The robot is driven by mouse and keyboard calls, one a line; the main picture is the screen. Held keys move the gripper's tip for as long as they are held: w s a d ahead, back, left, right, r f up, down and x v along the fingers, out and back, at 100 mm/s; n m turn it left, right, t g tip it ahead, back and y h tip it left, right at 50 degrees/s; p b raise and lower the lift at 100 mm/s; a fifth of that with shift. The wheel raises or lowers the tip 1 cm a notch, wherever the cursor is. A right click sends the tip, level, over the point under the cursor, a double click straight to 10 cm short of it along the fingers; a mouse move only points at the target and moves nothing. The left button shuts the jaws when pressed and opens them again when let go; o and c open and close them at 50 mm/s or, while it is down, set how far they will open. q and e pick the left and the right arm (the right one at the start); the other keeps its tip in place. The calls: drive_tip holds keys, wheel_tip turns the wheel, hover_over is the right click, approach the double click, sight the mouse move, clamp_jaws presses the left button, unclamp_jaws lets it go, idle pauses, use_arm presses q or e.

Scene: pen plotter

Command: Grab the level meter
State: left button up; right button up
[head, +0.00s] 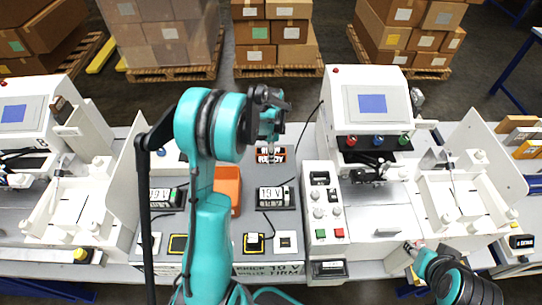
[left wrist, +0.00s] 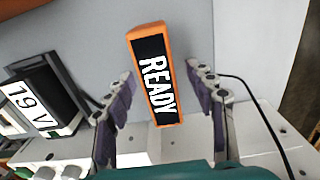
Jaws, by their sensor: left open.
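An orange block with a black face reading "READY" (left wrist: 156,85) stands between the two spread fingers of my left gripper (left wrist: 161,90) in the left wrist view. A gap shows on each side of it, so the fingers do not grip it. In the head view this block (head: 278,156) is at the back of the middle bench, just below my left gripper (head: 270,130). No label names a level meter; I take this block to be it. My right gripper (head: 412,248) is at the lower right, and its fingers are too small to judge.
Two "19 V" display boxes (head: 276,197) (head: 167,198) flank an orange bin (head: 228,185). A control box with buttons (head: 322,205) stands to the right. A black cable (left wrist: 262,112) runs beside the gripper. White machines (head: 368,105) stand on both sides.

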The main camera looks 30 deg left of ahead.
use_arm(q)
clamp_jaws()
drive_tip(key=shift+r, duration=0.15)
